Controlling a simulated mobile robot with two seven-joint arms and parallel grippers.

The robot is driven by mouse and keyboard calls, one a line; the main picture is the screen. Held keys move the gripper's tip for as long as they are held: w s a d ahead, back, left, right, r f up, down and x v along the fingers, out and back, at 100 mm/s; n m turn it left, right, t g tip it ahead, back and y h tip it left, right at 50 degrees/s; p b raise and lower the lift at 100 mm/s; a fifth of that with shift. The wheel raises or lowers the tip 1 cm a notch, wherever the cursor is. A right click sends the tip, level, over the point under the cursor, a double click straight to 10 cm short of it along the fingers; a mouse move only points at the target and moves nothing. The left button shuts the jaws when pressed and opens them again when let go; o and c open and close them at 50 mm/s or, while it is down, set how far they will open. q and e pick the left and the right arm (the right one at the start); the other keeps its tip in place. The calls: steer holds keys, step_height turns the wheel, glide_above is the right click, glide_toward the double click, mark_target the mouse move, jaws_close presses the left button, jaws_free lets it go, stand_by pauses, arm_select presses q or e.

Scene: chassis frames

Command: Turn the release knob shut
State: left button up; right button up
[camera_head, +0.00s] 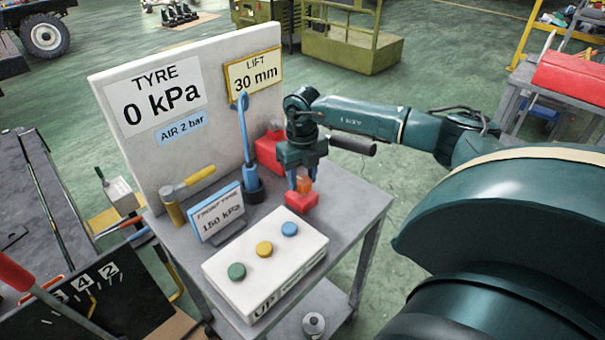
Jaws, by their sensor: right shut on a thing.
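My right gripper (301,185) reaches down over the right side of the grey cart, its blue fingertips shut on a small orange knob, which I take to be the release knob (304,186). The knob sits just above a small red block (301,202), behind the white button box. The fingers partly hide the knob, and its turn angle cannot be read. The sign board reads TYRE 0 kPa (163,108) and LIFT 30 mm (254,74). My left gripper is not in view.
On the cart (340,207) stand a white box (268,270) with green, yellow and blue buttons, a 150 kPa card (216,213), a yellow-handled hammer (187,187), an upright blue lever (245,135) and a red body (268,150).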

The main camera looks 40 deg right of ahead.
mark_target(303, 180)
steer(key=shift+r, duration=0.1)
steer(key=o, duration=1)
steer(key=shift+c, duration=0.2)
step_height(303, 180, up, 13)
steer(key=shift+b, duration=0.45)
steer(key=shift+s, duration=0.1)
